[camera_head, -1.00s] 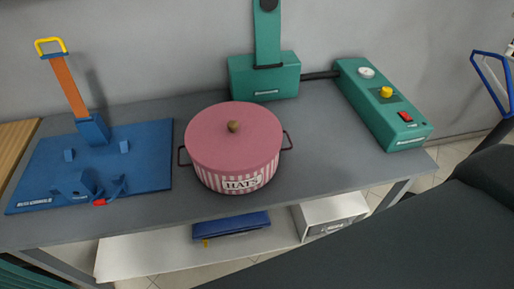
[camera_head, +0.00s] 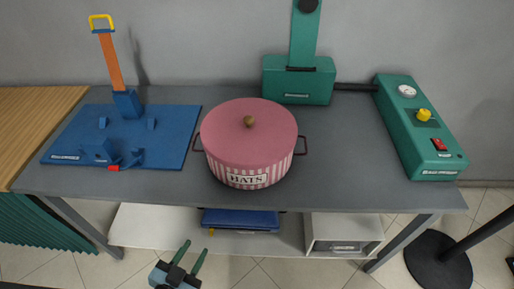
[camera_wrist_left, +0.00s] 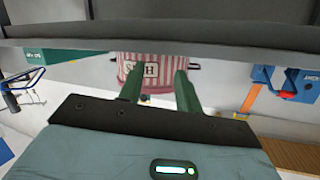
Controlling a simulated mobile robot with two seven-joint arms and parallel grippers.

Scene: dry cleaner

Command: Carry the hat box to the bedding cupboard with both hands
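The hat box (camera_head: 245,150) is a round pink box with a striped lower side, a "HATS" label, a brown lid knob and a dark handle on each side. It stands upright on the grey table (camera_head: 330,180), near its front middle. My left gripper (camera_head: 194,254) is below and in front of the table edge, apart from the box, with its two green fingers spread and nothing between them. In the left wrist view the striped side of the hat box (camera_wrist_left: 150,68) shows upside down beyond the fingers. My right gripper is not in view. No bedding cupboard can be made out.
A blue press board (camera_head: 165,150) with an orange arm stands left of the box. A green machine (camera_head: 300,82) stands behind it and a green control unit (camera_head: 420,130) to the right. The shelf below holds a blue case (camera_head: 240,219) and a white box (camera_head: 343,232).

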